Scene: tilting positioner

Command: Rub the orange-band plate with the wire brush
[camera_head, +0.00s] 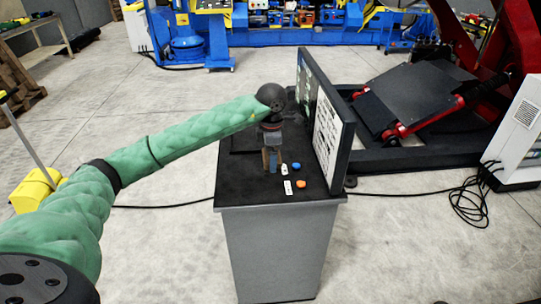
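My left arm reaches in from the left in a green sleeve. Its gripper (271,166) points down over the dark top of a grey console (233,172). Its fingers are small and dark here, and I cannot tell whether they hold anything. I cannot make out a wire brush. A dark flat plate (415,92) lies tilted on the red positioner (465,65) at the right, well away from my gripper. No orange band shows on it. My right gripper is out of view.
A blue button (296,166), an orange button (301,184) and small white labels (288,187) are on the console, close to my gripper. An upright panel (326,125) stands along its right side. Cables (468,200) lie on the floor at right. Open floor (400,250) is in front.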

